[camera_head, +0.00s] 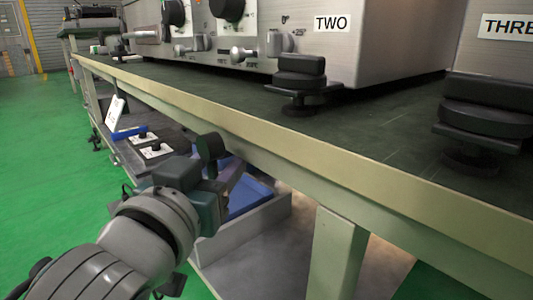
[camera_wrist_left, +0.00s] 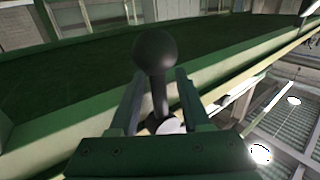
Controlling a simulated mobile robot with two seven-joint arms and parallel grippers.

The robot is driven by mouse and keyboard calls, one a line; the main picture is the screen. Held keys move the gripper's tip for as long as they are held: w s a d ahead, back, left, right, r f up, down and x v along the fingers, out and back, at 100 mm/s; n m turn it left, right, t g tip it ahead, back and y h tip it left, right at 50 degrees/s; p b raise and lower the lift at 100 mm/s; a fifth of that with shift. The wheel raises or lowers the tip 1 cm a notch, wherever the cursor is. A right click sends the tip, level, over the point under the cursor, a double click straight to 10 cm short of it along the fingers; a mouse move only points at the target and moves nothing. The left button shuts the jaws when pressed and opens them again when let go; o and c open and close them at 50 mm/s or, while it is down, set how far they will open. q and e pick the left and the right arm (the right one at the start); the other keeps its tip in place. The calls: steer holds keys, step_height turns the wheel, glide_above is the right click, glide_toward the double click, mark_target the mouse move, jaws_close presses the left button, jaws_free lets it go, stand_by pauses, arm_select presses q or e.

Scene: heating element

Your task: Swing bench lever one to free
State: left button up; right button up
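A black ball-knob lever (camera_wrist_left: 155,48) stands between the fingers of my left gripper (camera_wrist_left: 160,80) in the left wrist view. The fingers lie on either side of its dark stem, with a visible gap on each side. In the head view the black knob (camera_head: 210,147) is just below the bench's front edge, by my left gripper (camera_head: 222,180). The lever's base is mostly hidden by the gripper. No label for it shows, so I cannot tell its number. My right gripper is in neither view.
The bench (camera_head: 290,140) runs diagonally, with its rail close above my left gripper. On it are black knobs (camera_head: 300,80) and panels labelled TWO (camera_head: 332,23) and THREE (camera_head: 508,27). A lower shelf holds small white control boxes (camera_head: 156,151) and a blue tray (camera_head: 245,195). Green floor (camera_head: 50,150) is clear at left.

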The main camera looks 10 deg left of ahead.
arm_select(q)
jaws_close()
stand_by(1.3)
